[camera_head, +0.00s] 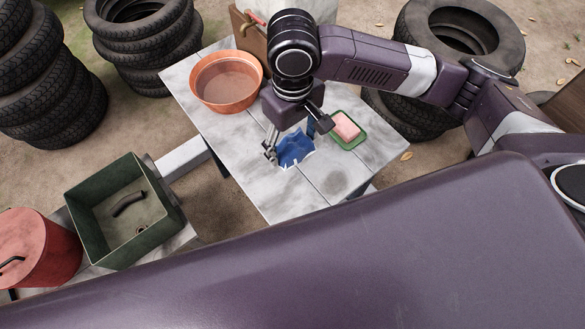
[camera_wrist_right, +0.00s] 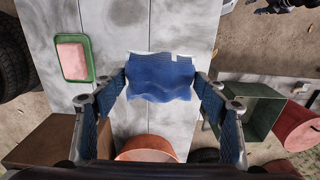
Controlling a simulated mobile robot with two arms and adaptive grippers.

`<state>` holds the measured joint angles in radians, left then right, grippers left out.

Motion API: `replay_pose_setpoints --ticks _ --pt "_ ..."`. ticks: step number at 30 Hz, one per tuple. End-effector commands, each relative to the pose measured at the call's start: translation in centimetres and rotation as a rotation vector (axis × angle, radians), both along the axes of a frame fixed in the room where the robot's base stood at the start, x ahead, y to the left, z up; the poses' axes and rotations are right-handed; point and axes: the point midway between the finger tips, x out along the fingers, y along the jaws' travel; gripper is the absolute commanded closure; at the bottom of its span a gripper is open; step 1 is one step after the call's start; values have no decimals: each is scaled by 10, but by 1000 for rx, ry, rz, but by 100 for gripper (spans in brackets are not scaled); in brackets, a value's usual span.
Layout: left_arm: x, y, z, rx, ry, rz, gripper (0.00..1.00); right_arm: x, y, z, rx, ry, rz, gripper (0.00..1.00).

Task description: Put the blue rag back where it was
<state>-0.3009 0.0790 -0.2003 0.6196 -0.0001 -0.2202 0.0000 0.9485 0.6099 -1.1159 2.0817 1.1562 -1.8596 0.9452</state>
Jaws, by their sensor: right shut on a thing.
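The blue rag (camera_head: 296,150) is bunched between the fingers of my right gripper (camera_head: 293,141), over the pale table (camera_head: 220,125). In the right wrist view the rag (camera_wrist_right: 160,78) spans the space between the two fingertips of the gripper (camera_wrist_right: 160,92), and a white strip shows along its far edge. My right gripper is shut on the rag, pointing down at the tabletop. I cannot tell whether the rag touches the table. My left gripper is not in view.
An orange basin (camera_head: 228,84) stands at the table's back left. A green dish with pink soap (camera_head: 346,127) sits right of the gripper. A green bin (camera_head: 125,212) and a red can (camera_head: 35,247) stand at left. Tyres stand around the table. The table's front is clear.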

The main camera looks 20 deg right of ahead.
Motion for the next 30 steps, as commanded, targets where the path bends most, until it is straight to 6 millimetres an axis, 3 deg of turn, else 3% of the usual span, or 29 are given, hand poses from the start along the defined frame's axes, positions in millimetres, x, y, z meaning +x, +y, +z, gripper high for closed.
replay_pose_setpoints --ticks 3,9,23,30 --pt "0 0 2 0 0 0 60 -1 -1 -33 -4 5 -2 53" --pt "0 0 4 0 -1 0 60 0 -1 -77 -2 2 -1 53" --pt "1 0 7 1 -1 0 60 0 0 -130 -2 2 0 53" --pt "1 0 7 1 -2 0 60 0 0 -135 -1 -1 2 53"
